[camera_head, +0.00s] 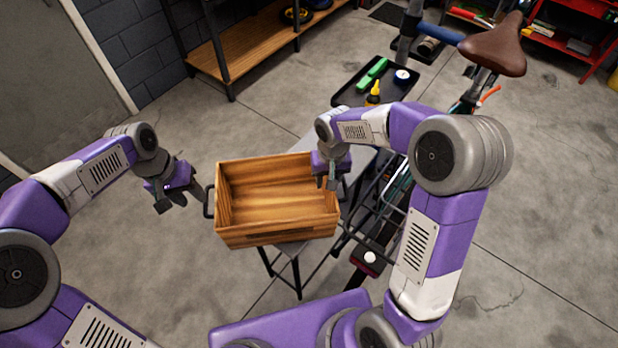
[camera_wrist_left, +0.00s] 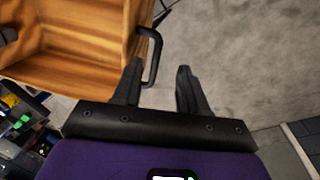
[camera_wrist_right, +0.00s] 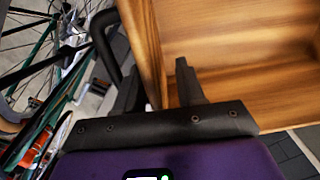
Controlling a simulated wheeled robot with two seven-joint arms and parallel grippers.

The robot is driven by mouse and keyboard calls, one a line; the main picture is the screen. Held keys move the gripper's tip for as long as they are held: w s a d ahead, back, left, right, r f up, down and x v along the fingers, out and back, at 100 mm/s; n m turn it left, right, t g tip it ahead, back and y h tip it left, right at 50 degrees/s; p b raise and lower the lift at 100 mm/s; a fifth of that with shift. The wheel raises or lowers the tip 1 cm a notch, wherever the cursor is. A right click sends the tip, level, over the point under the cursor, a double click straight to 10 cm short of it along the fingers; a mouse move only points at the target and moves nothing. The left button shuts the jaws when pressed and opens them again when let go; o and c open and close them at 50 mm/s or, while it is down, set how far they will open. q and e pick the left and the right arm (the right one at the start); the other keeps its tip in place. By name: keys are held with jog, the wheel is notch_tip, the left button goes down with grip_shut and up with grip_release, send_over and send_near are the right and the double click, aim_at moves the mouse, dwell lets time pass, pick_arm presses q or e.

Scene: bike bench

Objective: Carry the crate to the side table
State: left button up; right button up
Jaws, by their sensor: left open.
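The wooden crate (camera_head: 277,236) is empty and open at the top, with a black handle on its left end. A small grey-topped table (camera_head: 358,165) with dark legs shows beneath and behind it; I cannot tell whether the crate rests on it. My left gripper (camera_head: 172,197) is open, just left of the left handle (camera_wrist_left: 155,52), which lies in line with the gap between its fingers. My right gripper (camera_wrist_right: 158,78) is at the crate's right end, fingers apart, with the end wall seen between them. The right handle (camera_wrist_right: 104,45) is beside its left finger.
A bicycle with a brown saddle (camera_head: 494,50) stands close on the right. A black tray (camera_head: 347,95) with a green tool and a yellow bottle is behind. A wooden shelf (camera_head: 262,50) stands at the back left. Bare floor lies between the shelf and crate.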

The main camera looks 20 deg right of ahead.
jog(key=shift+r, duration=0.1)
pick_arm(q)
jog(key=r, duration=0.2)
jog(key=shift+a+r, duration=0.2)
jog(key=shift+r, duration=0.1)
pick_arm(e)
notch_tip(320, 180, up, 12)
jog(key=shift+d+f, duration=0.1)
jog(key=shift+d, duration=0.05)
dwell(0.4)
